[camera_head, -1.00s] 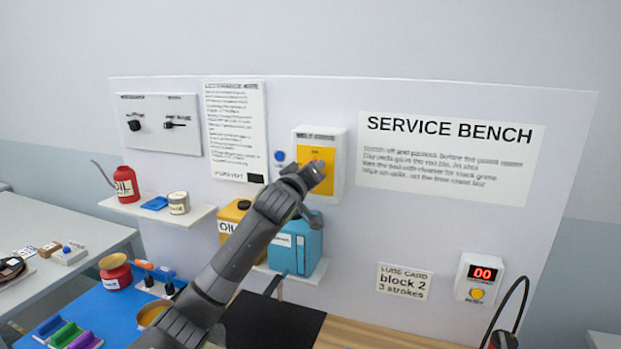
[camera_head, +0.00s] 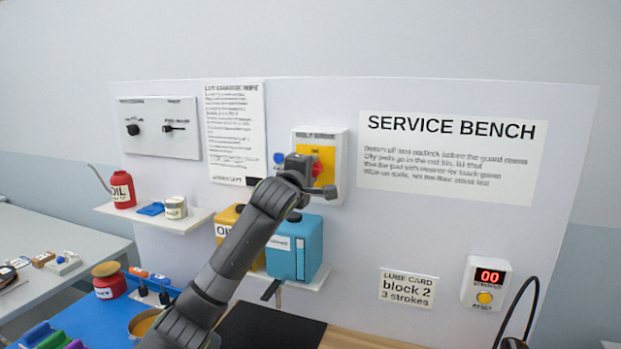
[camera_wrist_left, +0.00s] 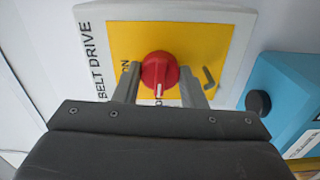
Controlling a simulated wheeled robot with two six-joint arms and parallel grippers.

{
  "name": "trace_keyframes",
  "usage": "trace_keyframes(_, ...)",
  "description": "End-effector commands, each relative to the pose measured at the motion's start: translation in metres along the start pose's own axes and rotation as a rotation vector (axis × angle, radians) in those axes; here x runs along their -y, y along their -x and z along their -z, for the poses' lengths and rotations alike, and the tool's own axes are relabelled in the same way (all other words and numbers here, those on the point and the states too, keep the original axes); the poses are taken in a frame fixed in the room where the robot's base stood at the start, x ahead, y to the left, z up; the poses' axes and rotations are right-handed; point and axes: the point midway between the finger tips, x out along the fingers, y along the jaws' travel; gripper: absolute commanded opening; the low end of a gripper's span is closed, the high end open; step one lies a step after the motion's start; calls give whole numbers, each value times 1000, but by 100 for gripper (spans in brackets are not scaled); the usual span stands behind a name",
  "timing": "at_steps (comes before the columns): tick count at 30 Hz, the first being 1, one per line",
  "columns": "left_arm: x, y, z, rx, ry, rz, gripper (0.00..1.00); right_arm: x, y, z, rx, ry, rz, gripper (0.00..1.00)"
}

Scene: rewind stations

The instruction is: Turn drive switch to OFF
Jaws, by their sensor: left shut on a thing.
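The drive switch is a red round knob (camera_wrist_left: 157,70) on a yellow plate (camera_wrist_left: 205,45) in a white BELT DRIVE box (camera_head: 339,150). The knob's white mark points down in the wrist view, toward a partly hidden label starting with O. The ON label is at the knob's left there. My left gripper (camera_head: 316,168) is at the box, its two fingers one on each side of the knob, shut on it. My right gripper is not in view.
A blue container (camera_head: 290,246) and a yellow oil can (camera_head: 226,218) stand on a shelf below the box. A shelf (camera_head: 150,217) with a red oil can (camera_head: 122,190) is further left.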

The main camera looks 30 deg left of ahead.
Motion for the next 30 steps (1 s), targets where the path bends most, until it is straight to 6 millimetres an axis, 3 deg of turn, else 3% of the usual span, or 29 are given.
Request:
trace_keyframes(22,2,0,0,0,88,5,14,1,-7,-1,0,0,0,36)
trace_keyframes(23,2,0,0,0,88,5,40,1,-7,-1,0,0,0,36)
trace_keyframes(27,2,0,0,0,87,5,58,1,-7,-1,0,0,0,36)
trace_keyframes(30,3,0,0,-1,87,7,59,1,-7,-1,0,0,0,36)
